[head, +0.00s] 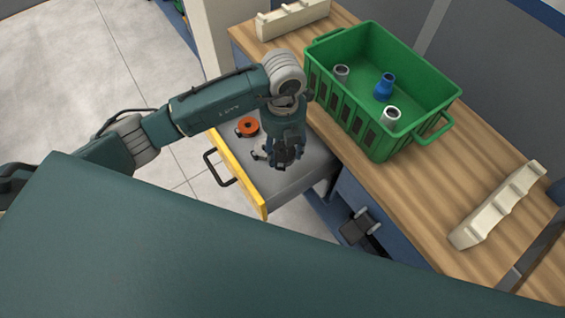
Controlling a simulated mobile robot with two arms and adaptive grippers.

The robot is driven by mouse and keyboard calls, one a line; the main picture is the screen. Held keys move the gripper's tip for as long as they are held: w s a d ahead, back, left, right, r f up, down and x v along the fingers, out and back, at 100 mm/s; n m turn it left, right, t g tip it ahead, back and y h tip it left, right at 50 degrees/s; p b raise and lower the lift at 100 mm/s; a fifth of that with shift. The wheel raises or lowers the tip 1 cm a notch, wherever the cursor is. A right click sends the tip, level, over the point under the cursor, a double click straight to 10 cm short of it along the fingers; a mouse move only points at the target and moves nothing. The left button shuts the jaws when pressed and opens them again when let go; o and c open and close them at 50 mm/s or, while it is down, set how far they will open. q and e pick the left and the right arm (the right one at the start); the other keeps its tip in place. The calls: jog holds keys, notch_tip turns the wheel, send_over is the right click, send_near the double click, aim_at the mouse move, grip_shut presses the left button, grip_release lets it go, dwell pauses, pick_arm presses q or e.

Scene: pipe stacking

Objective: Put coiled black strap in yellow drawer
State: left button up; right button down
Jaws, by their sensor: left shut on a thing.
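The yellow drawer (236,172) is pulled out from under the wooden counter, with a black handle on its front and a grey interior. My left gripper (284,156) points down over the inside of the drawer. It is shut on a dark thing, which appears to be the coiled black strap (284,163); the fingers hide much of it. I cannot tell whether the strap touches the drawer floor. What looks like my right gripper (361,227) is low by the blue cabinet front, and its jaw state is unclear.
An orange ring-shaped roll (247,126) lies in the drawer, left of my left gripper. A green crate (328,106) on the counter holds two grey pipe pieces and a blue one (384,88). Cream notched racks (497,206) lie at the counter's right and back.

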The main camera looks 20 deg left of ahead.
pick_arm(q)
send_over(283, 173)
notch_tip(283, 173, down, 5)
jog(key=shift+s+f, duration=0.1)
jog(key=shift+f, duration=0.05)
notch_tip(283, 173, down, 5)
jog(key=shift+r, duration=0.2)
jog(key=shift+f, duration=0.15)
jog(key=shift+f, duration=0.2)
jog(key=o, duration=1.2)
jog(key=shift+r, duration=0.1)
